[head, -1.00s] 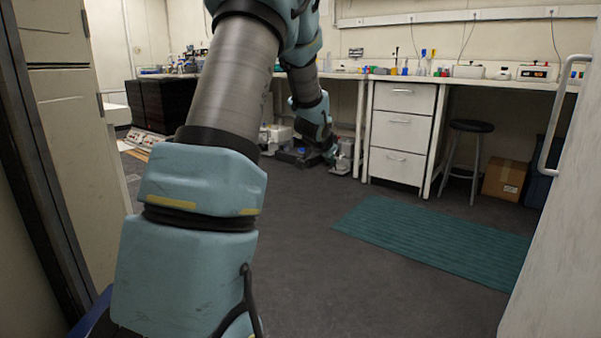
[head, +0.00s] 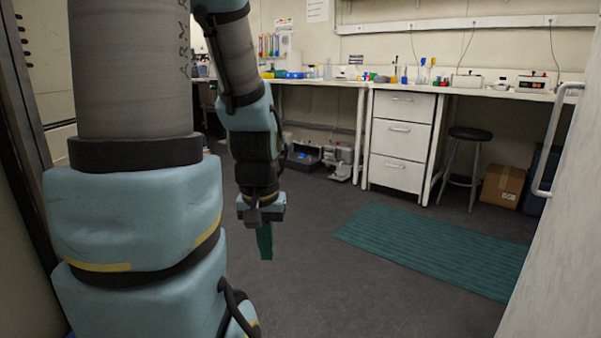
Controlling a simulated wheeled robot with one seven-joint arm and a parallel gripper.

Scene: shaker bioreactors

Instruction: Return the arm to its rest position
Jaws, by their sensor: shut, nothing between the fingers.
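My arm (head: 145,215), light blue with grey links, fills the left of the head view. Its forearm hangs down in the middle left, with my gripper (head: 264,243) at its lower end, pointing at the floor. The green fingers are together, with nothing seen between them. The gripper hangs in front of the bare floor, left of the green mat, and touches nothing that I can see. The large near links hide part of the room behind them.
A white door with a handle (head: 552,145) stands close on the right. A lab bench with a drawer unit (head: 398,140), a black stool (head: 468,135) and a cardboard box (head: 502,187) are at the back. A green mat (head: 435,248) lies on open dark floor (head: 330,285).

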